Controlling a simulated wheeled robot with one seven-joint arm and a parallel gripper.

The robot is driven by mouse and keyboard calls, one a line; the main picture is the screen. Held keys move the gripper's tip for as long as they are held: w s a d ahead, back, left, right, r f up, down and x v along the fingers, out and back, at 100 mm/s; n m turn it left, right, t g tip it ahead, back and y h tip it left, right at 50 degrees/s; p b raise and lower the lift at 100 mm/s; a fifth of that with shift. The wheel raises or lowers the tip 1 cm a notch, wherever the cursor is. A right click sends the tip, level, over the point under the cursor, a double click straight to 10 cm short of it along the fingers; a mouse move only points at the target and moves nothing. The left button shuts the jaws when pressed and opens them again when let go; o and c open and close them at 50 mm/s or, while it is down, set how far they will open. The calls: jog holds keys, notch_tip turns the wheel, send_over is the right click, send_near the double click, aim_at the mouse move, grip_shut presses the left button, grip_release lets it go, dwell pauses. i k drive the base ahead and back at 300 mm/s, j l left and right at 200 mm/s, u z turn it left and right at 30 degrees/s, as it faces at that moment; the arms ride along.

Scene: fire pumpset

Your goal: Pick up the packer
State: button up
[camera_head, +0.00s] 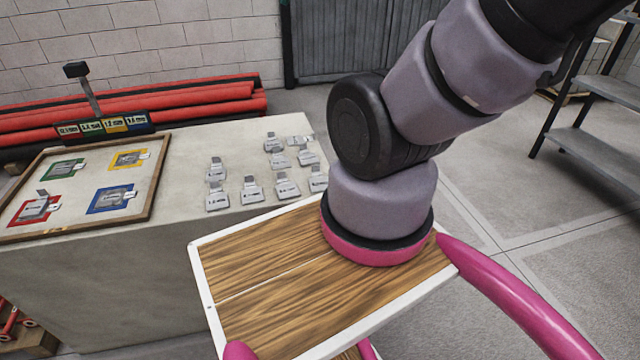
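Several small grey metal packers lie loose on the right part of the pale table, each with a white label. One is at the front left of the group (217,200), one in the front middle (252,191), one at the back (273,143). One at the right edge (318,180) is close to my arm in the picture. Similar grey plates lie on the coloured squares of a wood-framed board (150,190) at the left. The task does not say which packer, and the labels are too small to read surely. My gripper is out of view; only my arm's links show.
The board has green (63,169), yellow (129,158), red (34,208) and blue (112,198) squares. A colour-labelled sign on a post (104,126) stands behind it. Red pipes (160,100) lie behind the table (175,240). A grey shelf rack (605,130) stands right; floor between is clear.

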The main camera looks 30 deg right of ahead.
aim_at(318, 183)
jog(key=i+j+u, duration=0.1)
jog(key=j, duration=0.35)
jog(key=i+j+u, duration=0.1)
jog(key=i+j, duration=0.2)
jog(key=i+j+u, duration=0.1)
jog(key=j, duration=0.45)
jog(key=i+j+u, duration=0.1)
jog(key=i+j, duration=0.2)
jog(key=i+j+u, duration=0.1)
jog(key=i+j, duration=0.15)
jog(key=j, duration=0.2)
